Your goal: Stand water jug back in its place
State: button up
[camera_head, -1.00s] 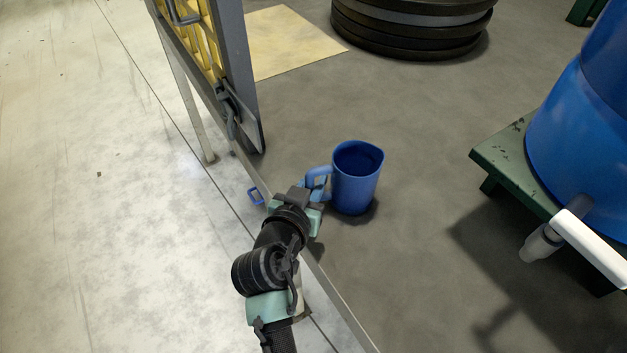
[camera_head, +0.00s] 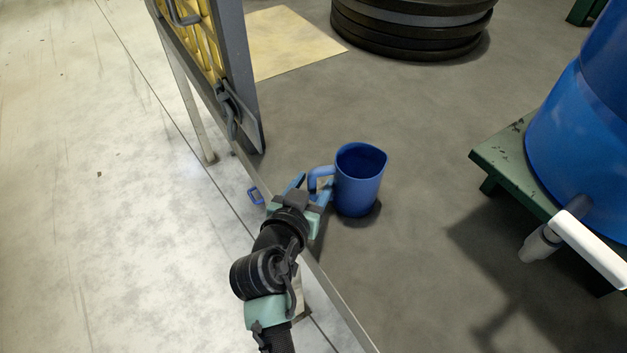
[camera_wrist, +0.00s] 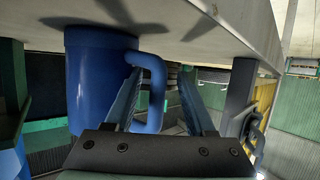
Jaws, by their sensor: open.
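The blue water jug (camera_head: 360,184) stands upright on the grey floor, its open top facing up and its handle (camera_head: 315,176) pointing left. My gripper (camera_head: 312,189) is at the handle with its blue fingers spread apart. In the wrist view, where the floor shows at the top, the jug (camera_wrist: 88,85) is at left. The outer part of its handle (camera_wrist: 157,88) lies between my two fingers (camera_wrist: 160,98), with a gap to the right finger. The left finger overlaps the handle opening. Whether either finger touches the handle, I cannot tell.
A blue barrel (camera_head: 577,140) with a white-handled tap (camera_head: 590,245) sits on a green stand (camera_head: 500,158) at right. A grey-framed yellow panel (camera_head: 240,75) stands at left. A stack of black coils (camera_head: 412,32) lies at the back. The floor right of the jug is clear.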

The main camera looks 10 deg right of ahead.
jog(key=shift+p+v, duration=0.95)
jog(key=shift+v, duration=2.8)
jog(key=b+v, duration=0.3)
jog(key=v, duration=1)
